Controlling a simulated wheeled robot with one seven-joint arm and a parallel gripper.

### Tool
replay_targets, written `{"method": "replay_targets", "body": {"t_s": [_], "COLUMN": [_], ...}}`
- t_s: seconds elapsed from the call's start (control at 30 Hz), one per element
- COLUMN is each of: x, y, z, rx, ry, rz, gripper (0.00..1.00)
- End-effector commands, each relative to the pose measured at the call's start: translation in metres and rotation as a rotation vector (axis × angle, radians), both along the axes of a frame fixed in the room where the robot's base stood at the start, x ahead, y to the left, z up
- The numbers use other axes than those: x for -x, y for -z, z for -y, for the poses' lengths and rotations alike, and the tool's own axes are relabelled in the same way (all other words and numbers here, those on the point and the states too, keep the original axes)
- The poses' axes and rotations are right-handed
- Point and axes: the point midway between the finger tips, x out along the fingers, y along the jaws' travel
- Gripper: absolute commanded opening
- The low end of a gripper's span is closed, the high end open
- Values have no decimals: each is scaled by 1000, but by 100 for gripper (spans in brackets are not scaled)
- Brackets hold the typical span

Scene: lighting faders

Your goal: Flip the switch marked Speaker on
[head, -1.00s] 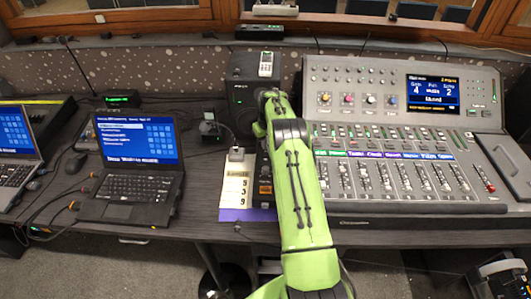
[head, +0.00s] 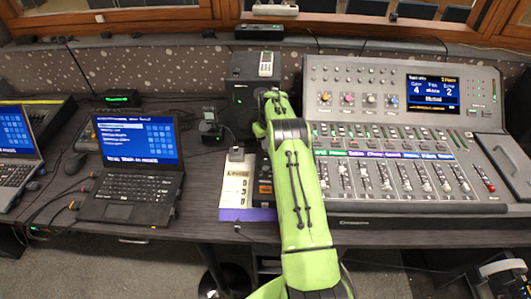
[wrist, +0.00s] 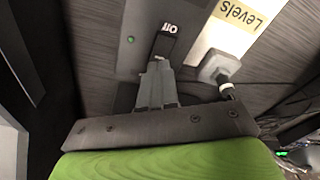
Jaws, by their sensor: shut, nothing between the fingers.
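In the wrist view a black switch (wrist: 166,38) with white lettering that appears to read "ON" sits on a grey panel, beside a small green light (wrist: 131,39). No "Speaker" label is readable in this view. My gripper (wrist: 157,68) is shut and empty, with its fingertips right at the near end of the switch. I cannot tell whether they touch it. In the head view a black speaker box (head: 243,98) stands behind my green arm. The arm hides the fingertips and the switch there.
In the head view a mixing console (head: 400,195) stands to the right of my arm, and an open laptop (head: 130,165) to the left.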

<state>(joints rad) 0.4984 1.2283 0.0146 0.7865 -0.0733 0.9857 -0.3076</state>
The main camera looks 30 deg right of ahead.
Motion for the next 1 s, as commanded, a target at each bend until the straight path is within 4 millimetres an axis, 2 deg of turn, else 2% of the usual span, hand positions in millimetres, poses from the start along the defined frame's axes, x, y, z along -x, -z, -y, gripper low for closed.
{"method": "replay_targets", "body": {"t_s": [1.0], "x": [0], "y": [17], "z": [0], "rx": [0], "ry": [0], "rz": [0], "gripper": [0]}}
